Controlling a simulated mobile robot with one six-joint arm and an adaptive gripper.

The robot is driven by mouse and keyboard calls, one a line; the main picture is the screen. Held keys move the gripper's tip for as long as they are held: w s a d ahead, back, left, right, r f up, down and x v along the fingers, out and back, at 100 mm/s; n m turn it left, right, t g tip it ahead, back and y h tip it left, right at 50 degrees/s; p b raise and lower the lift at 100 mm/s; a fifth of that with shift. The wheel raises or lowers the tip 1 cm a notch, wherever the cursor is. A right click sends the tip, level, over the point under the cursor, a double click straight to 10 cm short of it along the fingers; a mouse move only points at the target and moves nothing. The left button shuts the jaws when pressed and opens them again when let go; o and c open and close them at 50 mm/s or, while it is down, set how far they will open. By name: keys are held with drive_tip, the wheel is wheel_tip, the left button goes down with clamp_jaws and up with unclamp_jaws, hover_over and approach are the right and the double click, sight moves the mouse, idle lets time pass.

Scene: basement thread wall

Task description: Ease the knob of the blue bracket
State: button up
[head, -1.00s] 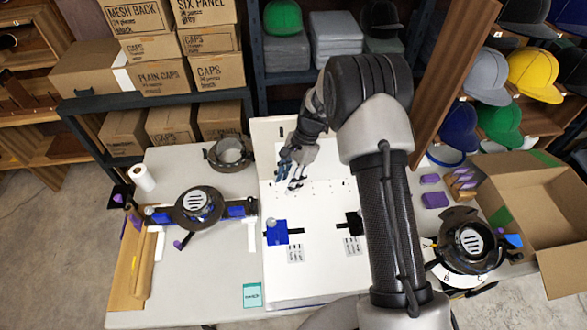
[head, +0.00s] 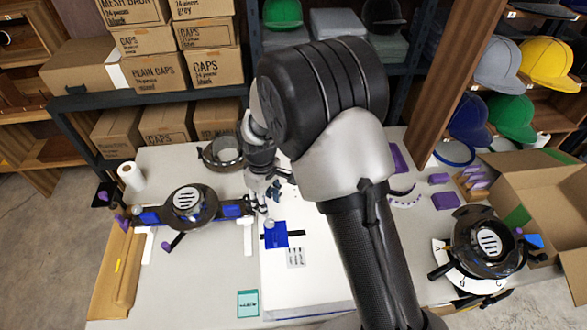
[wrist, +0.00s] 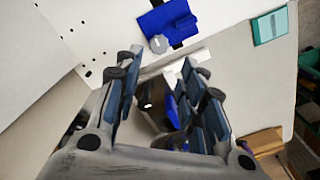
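The blue bracket (head: 277,238) lies on the white board, near its left edge in the head view. Its grey round knob (head: 269,225) stands at the bracket's upper left. In the wrist view the bracket (wrist: 170,20) is at the top, with the knob (wrist: 158,44) at its lower edge. My gripper (head: 264,205) is just beyond the knob in the head view. In the wrist view my gripper (wrist: 160,70) has its fingers spread, with nothing between the tips; the knob appears ahead of the gap, apart from them.
A black ring clamp (head: 188,202) with blue ends stands left of the board. A teal card (head: 248,303) lies in front. Another round device (head: 488,243) and an open cardboard box (head: 545,205) are at the right. My arm hides the board's right side.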

wheel_tip(320, 180, down, 11)
drive_tip(key=shift+d+r, duration=0.1)
drive_tip(key=shift+d, duration=0.05)
drive_tip(key=shift+w+f+m, duration=0.1)
drive_tip(key=shift+f+m, duration=0.15)
drive_tip(key=shift+m, duration=0.15)
drive_tip(key=m, duration=0.5)
drive_tip(key=shift+b, duration=0.3)
wheel_tip(320, 180, up, 19)
drive_tip(key=p, duration=0.6)
wheel_tip(320, 180, up, 11)
drive_tip(key=m+t+b, duration=0.1)
drive_tip(key=m, duration=0.1)
hover_over(270, 223)
drive_tip(key=s+d, duration=0.4)
drive_tip(key=d, duration=0.2)
drive_tip(key=shift+s+d+r+t, duration=0.3)
drive_tip(key=shift+d+r, duration=0.2)
drive_tip(key=shift+r, duration=0.2)
